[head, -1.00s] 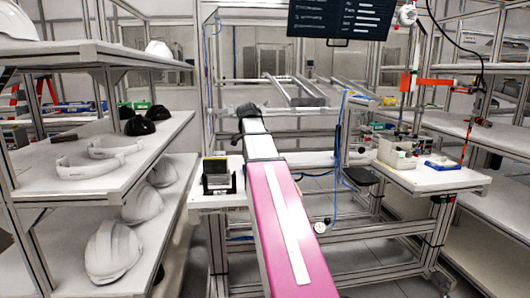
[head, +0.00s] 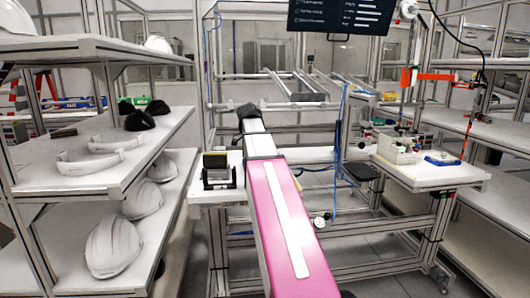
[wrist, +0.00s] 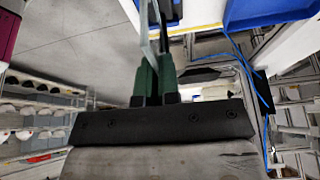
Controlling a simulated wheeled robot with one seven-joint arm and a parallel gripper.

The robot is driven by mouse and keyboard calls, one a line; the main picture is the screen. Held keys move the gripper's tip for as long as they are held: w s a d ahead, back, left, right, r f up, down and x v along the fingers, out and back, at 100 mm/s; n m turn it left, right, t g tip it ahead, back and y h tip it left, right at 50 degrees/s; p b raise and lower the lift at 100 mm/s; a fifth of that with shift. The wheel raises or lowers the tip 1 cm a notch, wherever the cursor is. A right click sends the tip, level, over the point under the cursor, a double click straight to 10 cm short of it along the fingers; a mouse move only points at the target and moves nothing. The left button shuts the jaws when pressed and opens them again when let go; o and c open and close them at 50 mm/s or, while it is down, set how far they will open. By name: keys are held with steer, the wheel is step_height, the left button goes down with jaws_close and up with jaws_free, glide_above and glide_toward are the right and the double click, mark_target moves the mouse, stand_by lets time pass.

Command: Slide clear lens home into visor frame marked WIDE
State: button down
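My gripper (wrist: 154,75) has two fingers with green pads close together in the wrist view. A thin, pale see-through strip, apparently the clear lens (wrist: 146,25) seen edge-on, rises from between them. In the head view my arm reaches away from me, and its dark end (head: 248,111) is over the far bench; the fingers and lens cannot be made out there. White curved bands that look like visor frames (head: 98,159) lie on the left middle shelf, well left of my gripper. No WIDE marking is readable.
A black stand with an olive panel (head: 217,168) is on the bench left of my arm. White helmet shells (head: 113,247) sit on the lower left shelf.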

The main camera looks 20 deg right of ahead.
steer(key=shift+f, duration=1.5)
steer(key=c, duration=1.3)
jaws_free()
steer(key=shift+o, duration=0.2)
steer(key=v, duration=1)
steer(key=shift+a+r, duration=0.15)
steer(key=shift+r, duration=0.25)
